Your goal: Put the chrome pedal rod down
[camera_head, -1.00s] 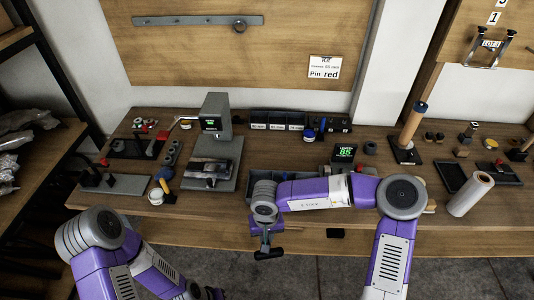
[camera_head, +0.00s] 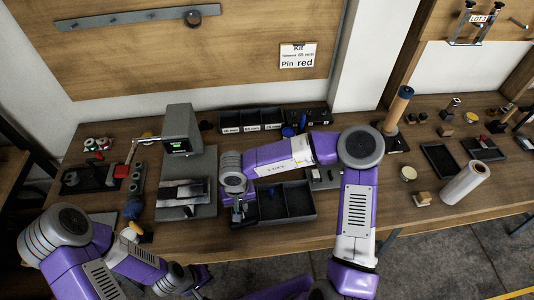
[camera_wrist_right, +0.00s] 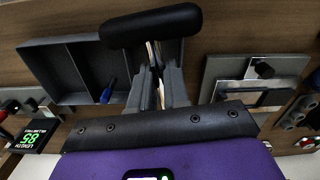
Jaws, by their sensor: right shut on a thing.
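My right gripper (camera_head: 238,208) is shut on the chrome pedal rod (camera_wrist_right: 152,52). It is above the table, at the left end of a dark grey divided tray (camera_head: 311,186). In the right wrist view, the rod's bright shaft shows between the fingers, and its black pedal end (camera_wrist_right: 150,25) lies across in front of them. The pedal overlaps the tray (camera_wrist_right: 45,68) in that view, but I cannot tell whether it touches anything. My left gripper (camera_head: 200,278) is low at the front, away from the rod; its fingers are too unclear to read.
A blue item (camera_wrist_right: 107,90) lies in the tray. A grey measuring device (camera_head: 181,135) with a green display stands left of it. Black bins (camera_head: 252,119) are behind. A white roll (camera_head: 465,182) and dark trays (camera_head: 441,160) are at the right. Table room shows right of the tray.

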